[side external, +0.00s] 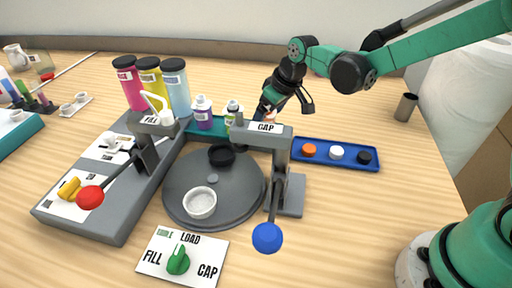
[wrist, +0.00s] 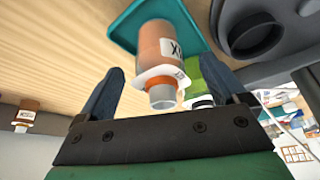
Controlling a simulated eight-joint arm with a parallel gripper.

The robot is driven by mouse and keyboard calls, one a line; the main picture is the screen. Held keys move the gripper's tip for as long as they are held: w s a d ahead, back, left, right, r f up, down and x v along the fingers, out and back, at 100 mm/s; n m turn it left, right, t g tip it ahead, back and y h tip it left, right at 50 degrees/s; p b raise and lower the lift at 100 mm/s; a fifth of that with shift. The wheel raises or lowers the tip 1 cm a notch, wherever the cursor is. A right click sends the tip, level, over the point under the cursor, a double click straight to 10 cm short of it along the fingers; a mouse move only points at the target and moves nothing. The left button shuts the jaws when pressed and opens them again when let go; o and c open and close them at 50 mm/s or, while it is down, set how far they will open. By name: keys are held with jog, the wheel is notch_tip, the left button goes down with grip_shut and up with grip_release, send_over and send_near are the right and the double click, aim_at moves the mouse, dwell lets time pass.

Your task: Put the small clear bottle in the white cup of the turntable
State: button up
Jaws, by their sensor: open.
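The white cup (side external: 200,203) sits at the front of the grey turntable (side external: 240,200), and looks empty. My gripper (side external: 285,104) is open behind the CAP station. In the wrist view, a small orange-tinted bottle (wrist: 160,45) with a white label, white collar and clear neck stands between and beyond my open fingers, not gripped. It is mostly hidden behind the CAP station in the side view. A green bottle (side external: 232,112) and a purple bottle (side external: 202,113) stand on the teal tray (side external: 190,133). I cannot tell which bottle is the clear one.
The CAP station (side external: 262,135) with its blue-knobbed lever stands between the bottles and turntable's right side. The FILL station (side external: 150,140) is left. A black cup (side external: 221,155) sits at the turntable's back. A blue tray (side external: 335,155) holds three caps at right.

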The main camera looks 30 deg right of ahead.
jog(key=shift+x, duration=1)
jog(key=shift+r, duration=0.1)
grip_shut()
